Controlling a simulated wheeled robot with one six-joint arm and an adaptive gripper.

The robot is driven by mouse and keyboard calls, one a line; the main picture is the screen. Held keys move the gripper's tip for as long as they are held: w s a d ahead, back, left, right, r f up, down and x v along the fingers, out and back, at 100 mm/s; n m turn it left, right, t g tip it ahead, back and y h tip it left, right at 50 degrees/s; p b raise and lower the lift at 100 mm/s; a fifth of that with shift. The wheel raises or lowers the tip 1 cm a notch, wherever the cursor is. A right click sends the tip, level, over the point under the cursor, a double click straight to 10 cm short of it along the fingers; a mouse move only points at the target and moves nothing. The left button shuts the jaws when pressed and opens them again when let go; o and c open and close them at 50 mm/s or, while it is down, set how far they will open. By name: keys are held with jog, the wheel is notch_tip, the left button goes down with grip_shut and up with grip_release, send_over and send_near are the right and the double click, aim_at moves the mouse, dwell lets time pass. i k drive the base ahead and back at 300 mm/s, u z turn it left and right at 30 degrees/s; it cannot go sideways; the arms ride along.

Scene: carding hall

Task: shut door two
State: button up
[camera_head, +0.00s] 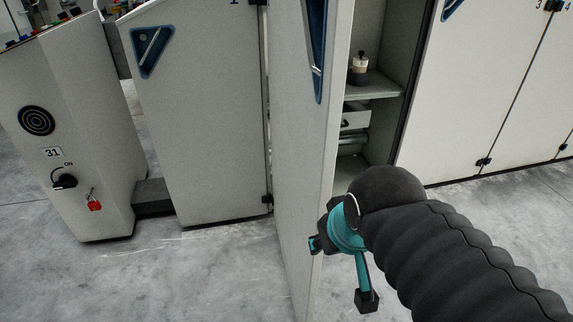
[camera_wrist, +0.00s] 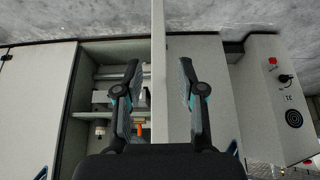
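Door two (camera_head: 297,130) stands open, swung out toward me and seen nearly edge-on, with a blue handle recess (camera_head: 317,50) on its face. The cabinet opening (camera_head: 375,45) to its right is uncovered. My gripper (camera_head: 340,272) is at the door's free edge, low down. In the wrist view my gripper (camera_wrist: 160,85) is open, its two fingers apart with the pale door edge (camera_wrist: 158,60) showing between them. I cannot tell whether either finger touches the door. The number on this door is not visible.
Door one (camera_head: 205,110) is shut to the left. Shut doors (camera_head: 465,90) with marks 3 and 4 stand to the right. A control cabinet (camera_head: 75,130) stands far left. Floor in front is clear.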

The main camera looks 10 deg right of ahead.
aim_at(309, 41)
jog(key=u, duration=0.85)
jog(key=k, duration=1)
jog(key=z, duration=0.8)
jog(key=i, duration=0.5)
